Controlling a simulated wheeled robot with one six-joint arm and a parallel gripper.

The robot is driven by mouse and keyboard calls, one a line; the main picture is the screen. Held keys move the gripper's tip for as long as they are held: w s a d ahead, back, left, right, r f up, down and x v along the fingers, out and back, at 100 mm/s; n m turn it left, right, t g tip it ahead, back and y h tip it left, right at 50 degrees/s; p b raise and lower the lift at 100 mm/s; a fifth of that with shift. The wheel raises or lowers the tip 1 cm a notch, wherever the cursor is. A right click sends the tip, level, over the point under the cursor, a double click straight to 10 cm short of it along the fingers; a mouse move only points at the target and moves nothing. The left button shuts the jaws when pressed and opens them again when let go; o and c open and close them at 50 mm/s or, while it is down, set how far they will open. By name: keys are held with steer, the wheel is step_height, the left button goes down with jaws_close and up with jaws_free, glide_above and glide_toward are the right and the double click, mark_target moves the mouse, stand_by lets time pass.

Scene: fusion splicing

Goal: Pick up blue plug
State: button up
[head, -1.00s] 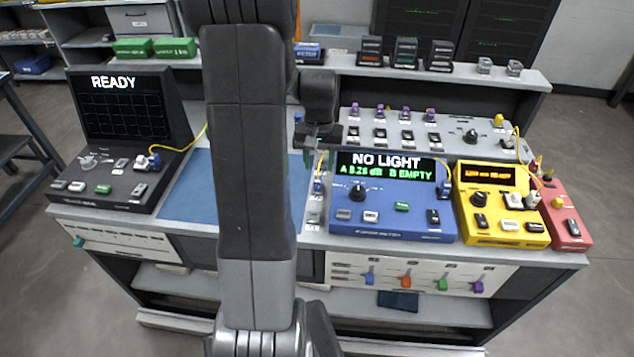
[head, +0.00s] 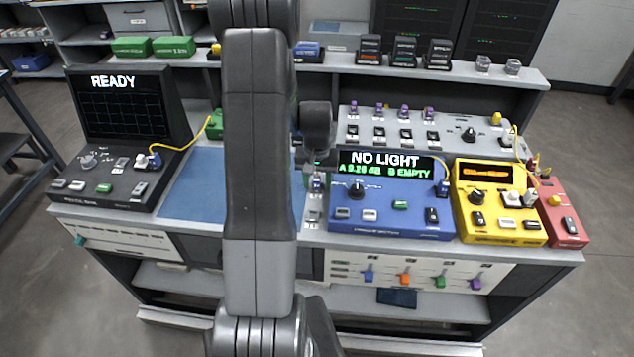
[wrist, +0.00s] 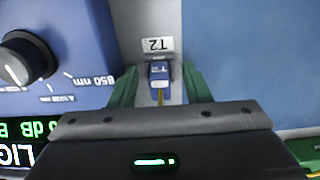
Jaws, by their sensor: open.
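A small blue plug (wrist: 159,72) with a yellow cable sits in a holder on a light grey strip, by a label reading T2 in the wrist view. In the head view the blue plug (head: 317,184) is between the blue mat and the blue meter. My gripper (wrist: 160,88) is open, with one green finger on each side of the plug and visible gaps between. In the head view my gripper (head: 315,164) is just above the plug, partly hiding it. Whether the fingers touch the strip cannot be told.
The blue power meter (head: 385,222) stands close to the right of the plug; its screen reads NO LIGHT. The blue mat (head: 192,190) lies flat to the left. Another blue plug (head: 443,188) is in the meter's right side. A yellow device (head: 490,225) stands farther right.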

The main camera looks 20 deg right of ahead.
mark_target(316, 179)
jaws_close()
step_height(316, 179, up, 10)
steer(key=shift+b, duration=0.35)
steer(key=c, duration=0.6)
jaws_free()
steer(key=shift+c, duration=0.2)
jaws_close()
